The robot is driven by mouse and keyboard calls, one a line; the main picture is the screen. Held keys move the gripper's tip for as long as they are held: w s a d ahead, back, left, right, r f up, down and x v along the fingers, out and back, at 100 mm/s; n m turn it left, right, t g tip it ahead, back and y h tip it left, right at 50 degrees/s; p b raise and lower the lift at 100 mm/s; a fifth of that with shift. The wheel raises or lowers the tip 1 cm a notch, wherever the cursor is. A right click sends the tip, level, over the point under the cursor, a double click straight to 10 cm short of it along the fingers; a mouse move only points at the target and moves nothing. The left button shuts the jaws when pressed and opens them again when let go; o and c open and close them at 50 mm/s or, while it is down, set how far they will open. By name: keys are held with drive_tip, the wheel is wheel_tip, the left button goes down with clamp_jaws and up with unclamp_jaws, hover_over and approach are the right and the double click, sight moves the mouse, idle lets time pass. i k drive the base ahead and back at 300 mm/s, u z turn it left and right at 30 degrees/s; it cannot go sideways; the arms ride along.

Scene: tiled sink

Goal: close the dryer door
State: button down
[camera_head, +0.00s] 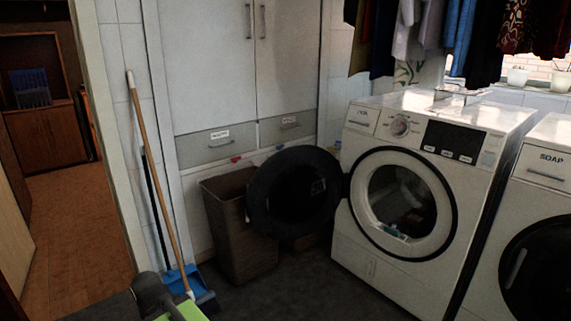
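A white front-loading machine (362,258) stands right of centre; its round door (292,192) is the only open one, so I take it as the dryer. The door is dark and swung wide out to the left, hinged at the left side of the opening. The round opening (403,208) is uncovered, with some small items inside the drum. A grey and green part at the bottom left edge looks like part of my arm. No gripper fingers show, and nothing is seen touching the door.
A brown hamper (238,225) stands just behind and left of the open door. A broom (160,185) and blue dustpan (188,281) lean at the left wall. A second white machine (545,190) with a shut dark door stands at right. Dark floor in front is clear.

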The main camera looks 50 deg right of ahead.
sight(284, 195)
drive_tip(key=z, duration=0.3)
drive_tip(key=i, duration=1.4)
drive_tip(key=u, duration=0.55)
